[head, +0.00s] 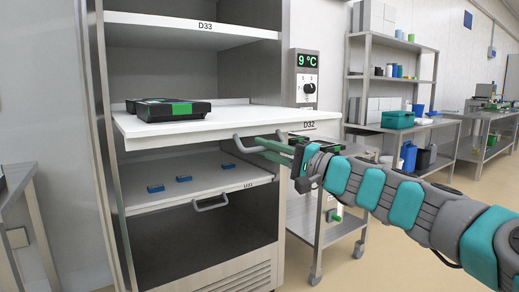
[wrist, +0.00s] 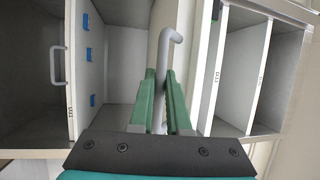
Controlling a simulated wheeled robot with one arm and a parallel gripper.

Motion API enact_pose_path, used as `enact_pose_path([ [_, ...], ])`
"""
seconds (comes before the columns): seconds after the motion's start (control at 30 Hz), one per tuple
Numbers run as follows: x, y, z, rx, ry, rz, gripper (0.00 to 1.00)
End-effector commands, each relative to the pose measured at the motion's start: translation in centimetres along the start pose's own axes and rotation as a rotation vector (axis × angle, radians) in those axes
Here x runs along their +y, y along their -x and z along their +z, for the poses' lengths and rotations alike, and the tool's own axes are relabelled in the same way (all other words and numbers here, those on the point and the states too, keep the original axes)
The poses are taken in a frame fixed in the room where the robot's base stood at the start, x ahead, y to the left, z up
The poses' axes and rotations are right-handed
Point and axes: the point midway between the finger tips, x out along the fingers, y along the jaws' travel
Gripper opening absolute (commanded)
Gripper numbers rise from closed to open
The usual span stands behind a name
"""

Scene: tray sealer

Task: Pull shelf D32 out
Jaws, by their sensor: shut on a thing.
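Shelf D32 (head: 215,122) is a white shelf with its label at the right end of its front edge. In the head view it sticks out past the cabinet front, level, above the lower shelf. Its grey bar handle (head: 240,146) is on the front edge. My gripper (head: 268,150) has green fingers shut on this handle. In the wrist view the handle (wrist: 173,38) runs between the two fingers (wrist: 163,82). The fingers hide part of the handle.
A black case with a green label (head: 168,109) lies on shelf D32. Shelf D33 (head: 185,25) is above. A lower shelf (head: 210,180) holds several blue blocks and has its own handle. A steel cart (head: 330,236) stands close at the right. Open floor lies beyond it.

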Motion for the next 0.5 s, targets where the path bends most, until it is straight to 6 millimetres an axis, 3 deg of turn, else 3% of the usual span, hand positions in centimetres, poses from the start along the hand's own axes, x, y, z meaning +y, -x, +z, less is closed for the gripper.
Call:
enact_pose_path([
  [0.4,0.12,0.15,0.12,-0.001,-0.001,0.002,0.0],
  [0.43,0.12,0.15,0.13,-0.001,-0.001,0.002,0.18],
  [0.5,0.09,0.15,0.12,-0.001,-0.001,0.002,0.26],
])
